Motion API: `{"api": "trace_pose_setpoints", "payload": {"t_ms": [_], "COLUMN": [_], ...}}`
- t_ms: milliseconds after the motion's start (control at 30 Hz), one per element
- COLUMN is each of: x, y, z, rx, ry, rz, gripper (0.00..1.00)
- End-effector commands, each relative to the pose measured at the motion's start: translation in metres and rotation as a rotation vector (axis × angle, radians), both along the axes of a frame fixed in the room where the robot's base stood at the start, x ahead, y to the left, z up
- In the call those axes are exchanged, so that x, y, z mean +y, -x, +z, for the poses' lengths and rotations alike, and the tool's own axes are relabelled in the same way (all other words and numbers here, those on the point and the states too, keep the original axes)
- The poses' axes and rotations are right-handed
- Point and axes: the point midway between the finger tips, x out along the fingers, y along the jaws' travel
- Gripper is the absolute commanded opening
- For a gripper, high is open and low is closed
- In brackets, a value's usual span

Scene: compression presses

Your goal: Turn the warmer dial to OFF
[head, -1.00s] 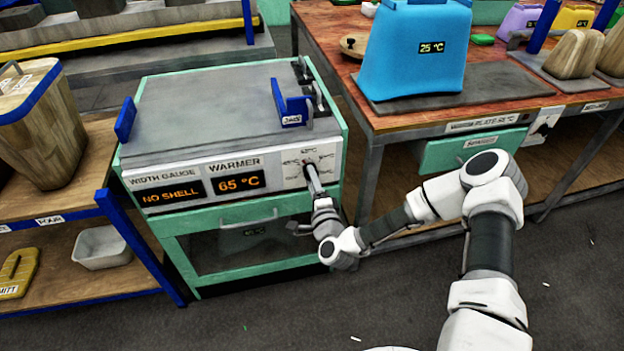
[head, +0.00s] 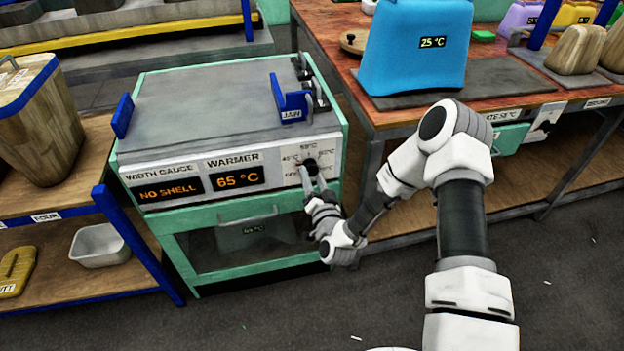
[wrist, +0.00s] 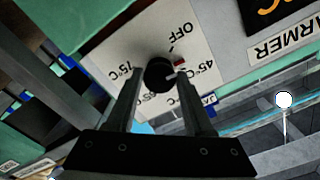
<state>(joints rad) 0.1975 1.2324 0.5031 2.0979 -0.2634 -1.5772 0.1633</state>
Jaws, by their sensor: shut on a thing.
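The warmer dial (head: 309,165) is a round black knob on a white scale plate at the right end of the warmer's front panel. In the wrist view the dial (wrist: 158,73) has a red-and-white mark at its right side, which seems to lie between OFF and 45°C. The OFF label (wrist: 180,38) is at upper right there. My gripper (head: 314,178) reaches the dial from below, its two fingers on either side of the knob and shut on it. The warmer display (head: 237,179) reads 65 °C.
The width gauge display (head: 170,190) reads NO SHELL. A drawer handle (head: 247,215) sticks out below the panel. A blue jaw (head: 291,103) stands on the warmer's top. A wooden table with a blue 25 °C block (head: 415,45) is at right. The floor in front is open.

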Motion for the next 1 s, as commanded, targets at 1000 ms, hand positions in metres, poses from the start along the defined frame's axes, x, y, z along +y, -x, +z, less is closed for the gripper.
{"api": "trace_pose_setpoints", "payload": {"t_ms": [1000], "x": [-0.0028], "y": [-0.0018], "z": [0.0007], "rx": [-0.187], "ry": [0.633], "rz": [-0.003], "gripper": [0.0]}}
